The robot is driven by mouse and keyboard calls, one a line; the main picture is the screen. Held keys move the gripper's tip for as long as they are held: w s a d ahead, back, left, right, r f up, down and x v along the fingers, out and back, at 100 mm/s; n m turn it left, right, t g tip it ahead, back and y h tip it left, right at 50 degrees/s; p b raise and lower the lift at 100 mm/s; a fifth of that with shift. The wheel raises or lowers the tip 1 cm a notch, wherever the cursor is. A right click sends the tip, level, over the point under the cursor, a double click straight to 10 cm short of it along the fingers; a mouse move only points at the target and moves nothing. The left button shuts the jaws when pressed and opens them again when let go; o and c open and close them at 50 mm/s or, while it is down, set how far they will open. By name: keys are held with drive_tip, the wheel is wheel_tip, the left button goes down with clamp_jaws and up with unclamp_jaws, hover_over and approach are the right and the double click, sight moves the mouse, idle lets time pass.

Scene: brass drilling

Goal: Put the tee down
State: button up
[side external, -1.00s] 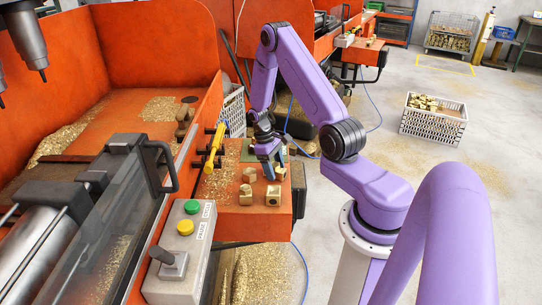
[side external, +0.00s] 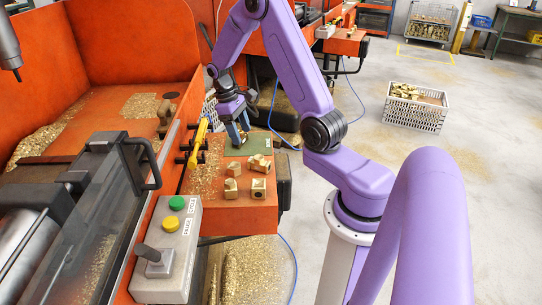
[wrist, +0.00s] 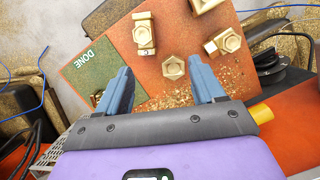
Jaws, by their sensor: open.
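Several brass fittings lie on the orange shelf. My gripper (side external: 240,137) is open above the mat's far side. The mat bears the word DONE (wrist: 82,60).
Three other fittings stand nearby: a hex-ended one (wrist: 174,67), a side-branched one (wrist: 225,42) and a block (side external: 258,189). Brass chips (side external: 205,175) lie on the shelf. A yellow-handled tool (side external: 198,138) and a button box (side external: 170,245) stand left.

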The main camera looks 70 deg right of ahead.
drive_tip(key=s+a+r+n+t, duration=0.1)
drive_tip(key=s+a+r+n, duration=0.2)
drive_tip(key=a, duration=0.6)
drive_tip(key=s+a+r+n+t, duration=0.15)
drive_tip(key=a+r, duration=0.25)
drive_tip(key=a, duration=0.5)
drive_tip(key=s+a+r+n, duration=0.1)
drive_tip(key=s+a+n, duration=0.2)
drive_tip(key=s, duration=0.7)
drive_tip(key=s+a+r+n, duration=0.2)
drive_tip(key=s+a+n, duration=0.2)
drive_tip(key=s, duration=0.5)
drive_tip(key=shift+s+r+t+y, duration=0.15)
drive_tip(key=shift+s+t+y, duration=0.2)
drive_tip(key=shift+t+y, duration=0.1)
drive_tip(key=shift+w+a, duration=0.1)
drive_tip(key=shift+c, duration=0.8)
drive_tip(key=w+d+f+m+h, duration=0.1)
drive_tip(key=w+m, duration=0.2)
drive_tip(key=w, duration=0.6)
drive_tip(key=m+g, duration=0.4)
drive_tip(key=m, duration=0.6)
approach(258, 157)
drive_tip(key=shift+s+d+f+n+y, duration=0.15)
drive_tip(key=shift+f, duration=0.2)
drive_tip(key=shift+s+d+f+n+y, duration=0.1)
drive_tip(key=shift+s+d+f, duration=0.1)
drive_tip(key=shift+f, duration=0.1)
drive_tip(key=shift+w+x, duration=0.2)
drive_tip(key=shift+x, duration=4.85)
